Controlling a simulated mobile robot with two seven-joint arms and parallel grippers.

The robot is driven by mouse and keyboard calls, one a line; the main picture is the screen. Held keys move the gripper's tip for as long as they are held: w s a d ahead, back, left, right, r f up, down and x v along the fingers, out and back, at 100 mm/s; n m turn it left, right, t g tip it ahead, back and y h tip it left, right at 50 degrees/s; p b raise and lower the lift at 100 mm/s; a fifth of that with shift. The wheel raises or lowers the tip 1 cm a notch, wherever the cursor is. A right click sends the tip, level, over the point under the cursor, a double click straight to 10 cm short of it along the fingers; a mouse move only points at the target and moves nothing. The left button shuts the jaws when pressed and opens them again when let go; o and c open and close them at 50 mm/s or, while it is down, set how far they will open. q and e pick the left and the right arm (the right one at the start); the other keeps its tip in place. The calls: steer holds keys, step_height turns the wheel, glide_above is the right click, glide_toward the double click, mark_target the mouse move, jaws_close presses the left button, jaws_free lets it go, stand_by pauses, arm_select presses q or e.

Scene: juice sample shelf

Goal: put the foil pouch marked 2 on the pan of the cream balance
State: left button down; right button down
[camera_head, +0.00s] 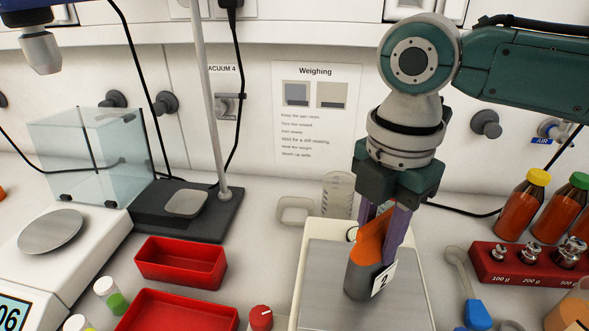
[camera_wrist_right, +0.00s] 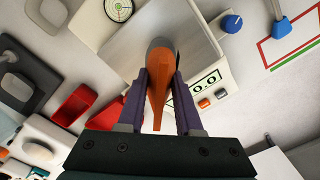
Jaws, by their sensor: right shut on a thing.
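My right gripper (camera_head: 376,236) comes down from above and is shut on the foil pouch (camera_head: 361,277), between its purple fingers. The pouch is orange at the top and grey below, with a white tag marked 2. It hangs upright over the grey square pan (camera_head: 322,262) of the cream balance (camera_head: 428,293). I cannot tell whether its base touches the pan. In the right wrist view, the pouch (camera_wrist_right: 158,85) is between the fingers, with the pan (camera_wrist_right: 199,42) beyond it. The balance display (camera_wrist_right: 206,82) is partly hidden. My left gripper is not in view.
A white balance (camera_head: 88,240) with a round pan stands at the left, near a glass box (camera_head: 100,150). Red trays (camera_head: 180,262) lie left of the cream balance. A red weight block (camera_head: 505,262) and orange bottles (camera_head: 525,208) stand to the right. A clear beaker (camera_head: 338,190) is behind.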

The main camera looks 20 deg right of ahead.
steer(key=shift+f, duration=0.2)
steer(key=c, duration=0.6)
jaws_free()
step_height(320, 180, up, 12)
steer(key=shift+a+f, duration=0.1)
steer(key=s+a+f+m+t+y, duration=0.2)
steer(key=s+a+f+m+y, duration=0.1)
steer(key=s+a+f+m, duration=0.45)
steer(key=s+d+f+m+h, duration=0.1)
steer(key=s+m, duration=0.2)
steer(key=s+d+f+m+t+h, duration=0.1)
steer(key=s+d+m, duration=0.1)
steer(key=m, duration=0.2)
steer(key=s+d+f+m, duration=0.1)
steer(key=s+m, duration=0.2)
steer(key=m, duration=0.1)
steer(key=shift+s+d+f+t+h, duration=0.25)
steer(key=shift+s+t+h, duration=0.05)
steer(key=shift+h, duration=0.1)
